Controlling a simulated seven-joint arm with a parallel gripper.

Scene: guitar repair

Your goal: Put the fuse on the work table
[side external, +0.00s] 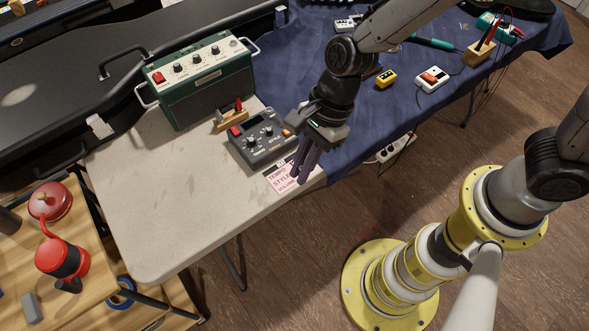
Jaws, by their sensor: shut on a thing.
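The work table (160,215) has a pale bare top on the left and a dark blue cloth over its right part. My gripper (298,176) points down above the table's front edge, over a pink printed card. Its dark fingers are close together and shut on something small. I cannot make out the fuse; what is between the fingers is hidden or too small to see. I cannot tell the exact height of the fingertips above the card.
A grey pedal (262,138) and a wooden block with clips (232,117) stand close left of my gripper. A green amplifier (200,85) is behind them. The pink card (282,180) lies at the front edge. The table's front left is clear.

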